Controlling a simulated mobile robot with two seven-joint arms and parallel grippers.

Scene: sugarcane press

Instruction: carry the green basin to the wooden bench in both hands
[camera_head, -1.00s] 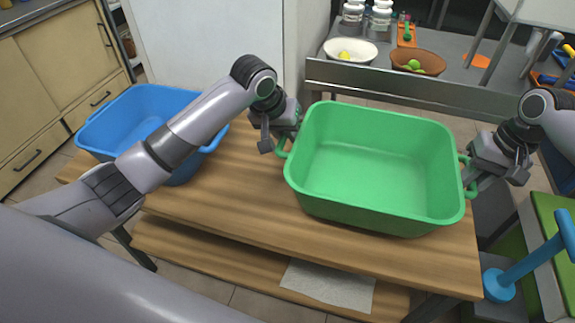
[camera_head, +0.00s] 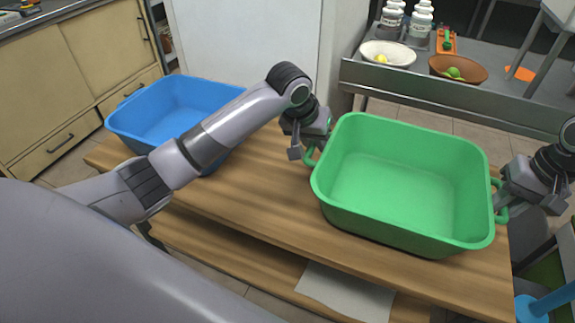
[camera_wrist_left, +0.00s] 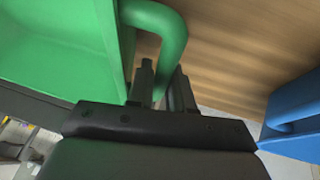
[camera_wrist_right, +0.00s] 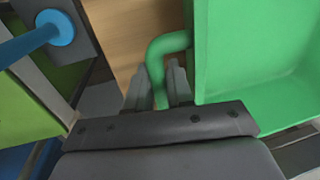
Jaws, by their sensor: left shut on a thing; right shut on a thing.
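The green basin (camera_head: 405,185) is empty and sits level over the right part of the wooden bench (camera_head: 262,205). I cannot tell whether its base touches the bench top. My left gripper (camera_head: 312,150) is shut on the basin's left handle, and the handle shows between its fingers in the left wrist view (camera_wrist_left: 163,90). My right gripper (camera_head: 503,202) is shut on the right handle, which shows between its fingers in the right wrist view (camera_wrist_right: 158,90). The bench top under the basin is hidden.
A blue basin (camera_head: 172,108) stands at the bench's left end. Behind is a metal table (camera_head: 440,82) with a white bowl (camera_head: 388,54) and a brown bowl (camera_head: 458,70). A blue post with a round base (camera_wrist_right: 55,27) stands beside the bench's right end. Bare wood lies between the basins.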

